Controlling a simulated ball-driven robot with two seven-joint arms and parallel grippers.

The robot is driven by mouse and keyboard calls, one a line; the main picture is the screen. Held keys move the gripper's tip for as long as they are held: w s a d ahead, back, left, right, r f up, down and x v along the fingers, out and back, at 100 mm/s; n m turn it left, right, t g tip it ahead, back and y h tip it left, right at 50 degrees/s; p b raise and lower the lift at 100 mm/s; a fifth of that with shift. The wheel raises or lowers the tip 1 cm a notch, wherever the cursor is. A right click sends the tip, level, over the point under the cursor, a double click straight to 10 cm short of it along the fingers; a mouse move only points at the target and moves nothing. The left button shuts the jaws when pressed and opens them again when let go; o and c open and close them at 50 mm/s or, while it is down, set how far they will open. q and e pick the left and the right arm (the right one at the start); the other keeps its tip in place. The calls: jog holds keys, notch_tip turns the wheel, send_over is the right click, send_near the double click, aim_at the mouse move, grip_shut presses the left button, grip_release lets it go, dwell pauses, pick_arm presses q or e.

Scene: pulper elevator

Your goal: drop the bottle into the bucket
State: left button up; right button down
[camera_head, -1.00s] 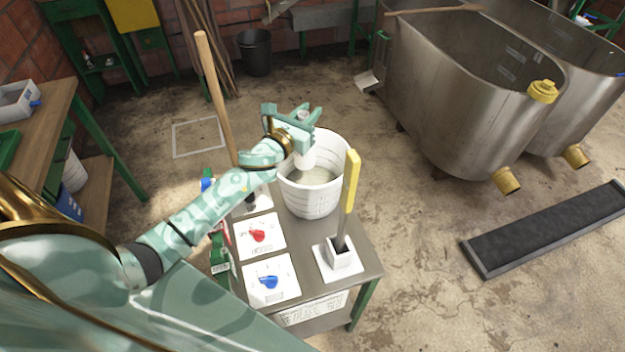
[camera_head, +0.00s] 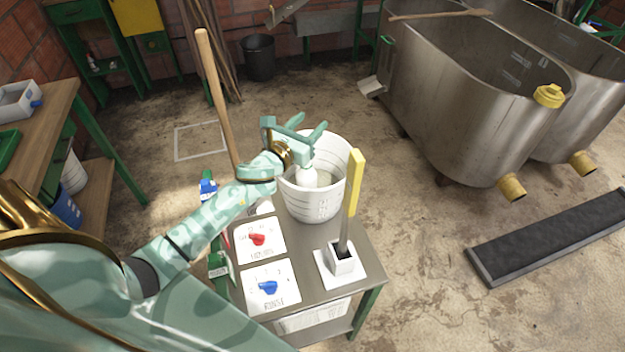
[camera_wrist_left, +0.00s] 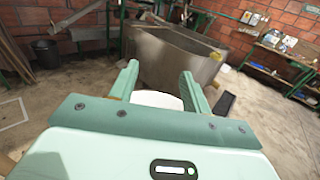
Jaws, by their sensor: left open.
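The white bucket (camera_head: 318,204) stands on the small metal table. The white bottle (camera_head: 307,176) shows inside the bucket's mouth, just below my left gripper; its upper part is hidden behind the gripper, and I cannot tell whether it rests on the bottom. My left gripper (camera_head: 306,127) is over the bucket's far left rim with its fingers spread open. In the left wrist view the gripper (camera_wrist_left: 160,72) is also open, with a rounded white shape between the fingers; I cannot tell whether it is bottle or bucket. My right gripper is not in view.
The small table (camera_head: 315,283) also holds a yellow-handled tool (camera_head: 354,183) in a white holder, plus panels with a red knob (camera_head: 257,239) and a blue knob (camera_head: 268,287). A wooden pole (camera_head: 217,95) stands behind my arm.

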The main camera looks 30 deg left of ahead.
pick_arm(q)
jog(key=s, duration=1.5)
jog(key=shift+s+b, duration=0.2)
jog(key=shift+b, duration=0.2)
